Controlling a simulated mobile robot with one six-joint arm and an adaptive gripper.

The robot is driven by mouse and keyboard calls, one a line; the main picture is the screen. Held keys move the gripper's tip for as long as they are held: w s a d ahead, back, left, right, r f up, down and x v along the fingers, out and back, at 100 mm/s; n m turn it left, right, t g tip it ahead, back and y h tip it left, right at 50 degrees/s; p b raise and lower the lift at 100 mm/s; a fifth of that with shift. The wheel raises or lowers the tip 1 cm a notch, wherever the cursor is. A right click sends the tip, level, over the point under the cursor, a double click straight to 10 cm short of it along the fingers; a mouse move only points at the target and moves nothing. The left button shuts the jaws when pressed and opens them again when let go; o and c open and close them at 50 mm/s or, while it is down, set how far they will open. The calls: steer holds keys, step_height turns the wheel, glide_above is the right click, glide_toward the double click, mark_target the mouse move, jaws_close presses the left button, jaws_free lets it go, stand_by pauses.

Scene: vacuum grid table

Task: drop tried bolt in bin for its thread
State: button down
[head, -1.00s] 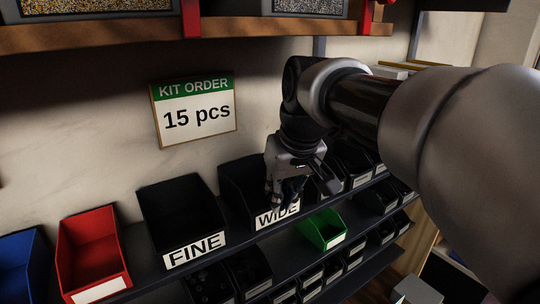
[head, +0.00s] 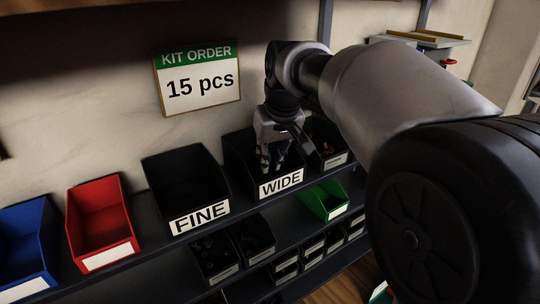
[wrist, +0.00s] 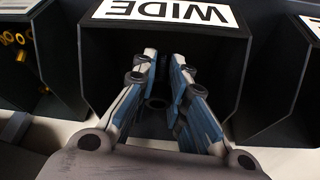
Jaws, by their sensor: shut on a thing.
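My gripper (head: 270,168) points down at the opening of the black bin labelled WIDE (head: 283,184), with its fingertips behind the front label. In the wrist view the gripper (wrist: 163,58) has its two blue-grey fingers close together, with the bin's label (wrist: 168,12) beyond them. A small dark round thing (wrist: 157,103) shows between the fingers; it looks like the bolt's end, but its thread cannot be made out. The black bin labelled FINE (head: 200,217) stands to the left, and its inside looks empty.
A red bin (head: 105,257) and a blue bin (head: 30,287) stand further left on the shelf. A green bin (head: 337,210) sits lower right. A bin with yellow pieces (wrist: 20,55) stands beside the WIDE bin. A kit order sign (head: 197,80) hangs behind.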

steer(key=shift+f+b, duration=0.35)
steer(key=shift+f, duration=0.25)
steer(key=c, duration=1.5)
jaws_free()
